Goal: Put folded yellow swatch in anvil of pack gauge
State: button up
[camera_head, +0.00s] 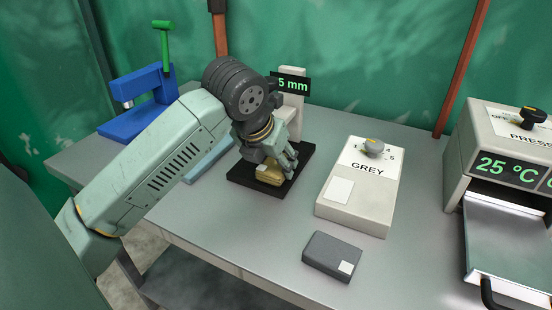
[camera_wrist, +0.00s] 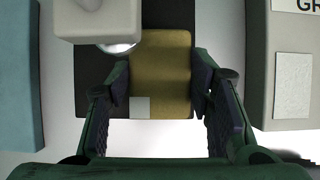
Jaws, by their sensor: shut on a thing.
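The folded yellow swatch (camera_head: 269,174) is between the fingers of my gripper (camera_head: 284,168), low over the black base of the pack gauge (camera_head: 240,177). In the wrist view the swatch (camera_wrist: 165,75) has a pale patch at its near left corner, and my gripper (camera_wrist: 163,95) is shut on its sides. The gauge's pale head (camera_wrist: 92,22) and round metal foot cover part of the swatch's far left. The gauge's display reads "5 mm", its left part hidden by my arm. I cannot tell whether the swatch touches the base.
A white GREY box (camera_head: 358,190) with a knob stands right of the gauge. A dark grey block (camera_head: 333,256) lies near the front edge. The press (camera_head: 505,150), reading 25 °C, is at the right. A blue press-like tool (camera_head: 140,100) with a green handle stands at the back left.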

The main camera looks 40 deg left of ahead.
jog(key=o, duration=1.2)
jog(key=shift+r+p, duration=0.2)
jog(key=shift+p, duration=0.1)
jog(key=shift+s+r+b, duration=0.2)
jog(key=shift+r+b, duration=0.05)
jog(key=shift+b, duration=0.05)
jog(key=b+v, duration=0.1)
jog(key=v, duration=1)
jog(key=shift+b, duration=0.3)
